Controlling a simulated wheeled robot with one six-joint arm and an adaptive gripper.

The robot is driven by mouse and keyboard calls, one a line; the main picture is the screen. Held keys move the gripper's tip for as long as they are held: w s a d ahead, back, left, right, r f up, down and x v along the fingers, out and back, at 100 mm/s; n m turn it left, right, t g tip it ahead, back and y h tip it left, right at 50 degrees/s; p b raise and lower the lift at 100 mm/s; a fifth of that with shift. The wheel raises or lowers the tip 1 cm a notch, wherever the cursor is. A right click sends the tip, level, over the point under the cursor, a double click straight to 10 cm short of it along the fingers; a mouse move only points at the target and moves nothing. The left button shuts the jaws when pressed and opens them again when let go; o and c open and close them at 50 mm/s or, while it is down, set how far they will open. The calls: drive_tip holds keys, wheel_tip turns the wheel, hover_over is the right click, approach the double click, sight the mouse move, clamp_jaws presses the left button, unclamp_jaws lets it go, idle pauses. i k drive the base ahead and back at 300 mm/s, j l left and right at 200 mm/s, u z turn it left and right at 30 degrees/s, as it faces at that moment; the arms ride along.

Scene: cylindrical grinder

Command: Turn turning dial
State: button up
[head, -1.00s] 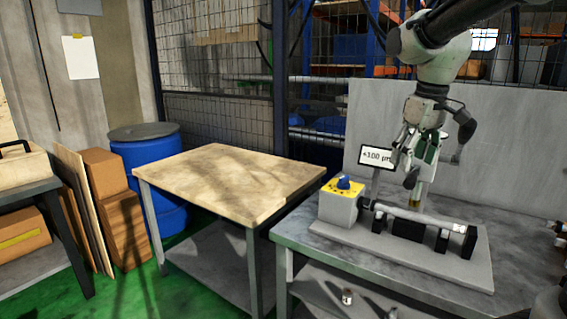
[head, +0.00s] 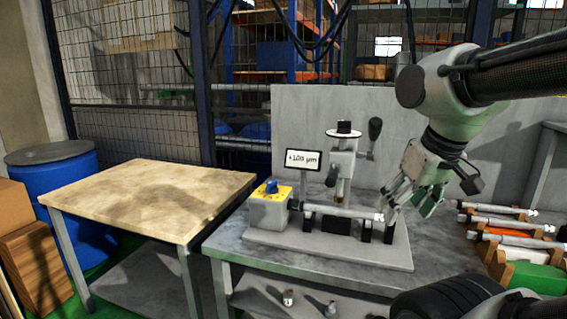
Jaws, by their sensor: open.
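A small cylindrical grinder stands on a grey base plate (head: 330,250) on the metal table. At its left end is a grey box with a yellow top (head: 268,200), and a blue dial (head: 271,187) sits on that top. A grey upright head (head: 344,160) with a black and white round top stands behind a shiny horizontal bar (head: 340,211). A small display (head: 303,160) reads about 100 µm. My gripper (head: 408,204) is open and appears empty. It hangs near the right end of the grinder, well to the right of the blue dial.
A wooden-topped table (head: 150,200) stands to the left, with a blue barrel (head: 55,178) beside it. A grey panel (head: 390,125) rises behind the grinder. Several bars lie on a rack (head: 510,240) at the right. A black tyre (head: 445,300) is at the bottom right.

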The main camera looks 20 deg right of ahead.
sight(272, 188)
drive_tip(key=i+j, duration=0.15)
drive_tip(key=j, duration=0.2)
drive_tip(key=i+j, duration=0.2)
drive_tip(key=j, duration=0.15)
drive_tip(key=i, duration=0.45)
